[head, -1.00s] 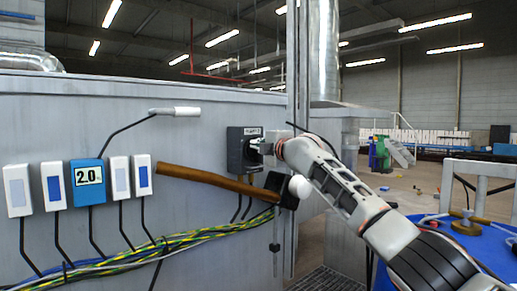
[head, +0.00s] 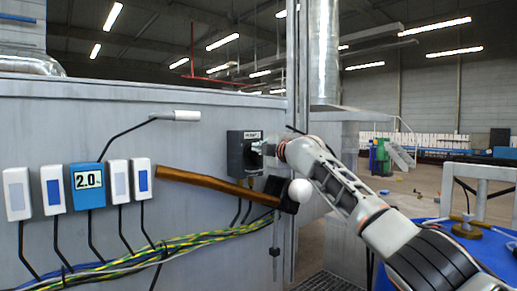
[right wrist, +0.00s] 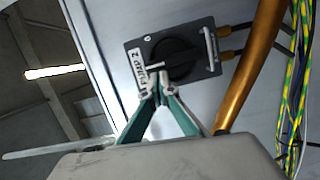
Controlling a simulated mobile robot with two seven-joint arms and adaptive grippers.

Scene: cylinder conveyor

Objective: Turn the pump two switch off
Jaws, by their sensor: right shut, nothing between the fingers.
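The pump two switch is a dark grey box (head: 236,160) on the grey wall panel in the head view. It also shows in the right wrist view (right wrist: 199,70), with a "PUMP 2" label (right wrist: 140,68) and a black rotary knob (right wrist: 178,57). A short white mark lies at the knob's side near the label. My right gripper (head: 262,148) is at the front of the switch. In the right wrist view its teal fingers (right wrist: 161,86) are shut and empty, tips at the knob's edge; contact is unclear. My left gripper is out of view.
A brown pipe (head: 205,181) ends in a black block below the switch, close under my right wrist. Bundled cables (head: 200,238) run along the wall. White boxes and a blue "2.0" display (head: 88,200) are at left. A blue round surface (head: 440,238) is at right.

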